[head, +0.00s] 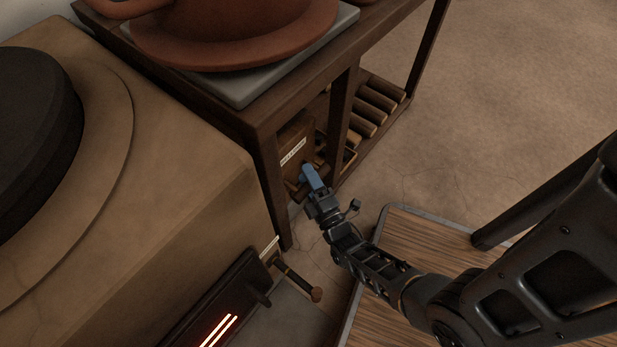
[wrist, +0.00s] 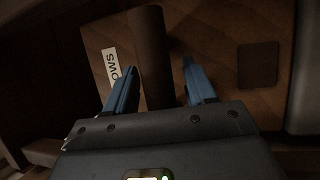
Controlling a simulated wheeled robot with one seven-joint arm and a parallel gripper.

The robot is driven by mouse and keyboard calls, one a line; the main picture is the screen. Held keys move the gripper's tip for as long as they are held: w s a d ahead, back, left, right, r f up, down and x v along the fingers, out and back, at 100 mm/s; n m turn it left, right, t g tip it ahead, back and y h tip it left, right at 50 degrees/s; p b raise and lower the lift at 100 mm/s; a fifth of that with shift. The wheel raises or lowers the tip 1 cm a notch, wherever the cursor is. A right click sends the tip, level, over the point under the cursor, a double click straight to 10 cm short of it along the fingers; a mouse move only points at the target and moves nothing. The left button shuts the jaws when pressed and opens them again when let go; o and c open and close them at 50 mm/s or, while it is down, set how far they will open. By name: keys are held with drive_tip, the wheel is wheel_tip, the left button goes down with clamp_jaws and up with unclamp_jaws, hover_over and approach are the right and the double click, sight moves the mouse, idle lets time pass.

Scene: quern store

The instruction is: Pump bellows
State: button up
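The bellows (head: 296,137) are a brown wooden body with a white label, low under the dark table. In the wrist view the bellows board (wrist: 215,45) fills the middle, its label partly reading "OWS". A dark round handle (wrist: 152,40) runs up the wrist view between my blue fingers. My gripper (head: 309,174) is at the front of the bellows, and its fingers also show in the wrist view (wrist: 160,75). The fingers are apart, with a gap between the handle and the right finger. The left finger is close to the handle; contact cannot be told.
The dark table (head: 262,118) has a leg close beside my gripper and carries a terracotta vessel (head: 235,45) on a grey slab. A tan stove block (head: 175,190) with a glowing slot (head: 219,331) and a protruding handle (head: 300,283) stands left. Logs (head: 375,108) lie on the lower shelf.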

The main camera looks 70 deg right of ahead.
drive_tip(key=shift+s+a, duration=0.1)
drive_tip(key=v, duration=0.7)
drive_tip(key=shift+s+a, duration=0.2)
drive_tip(key=shift+s, duration=0.05)
idle(0.4)
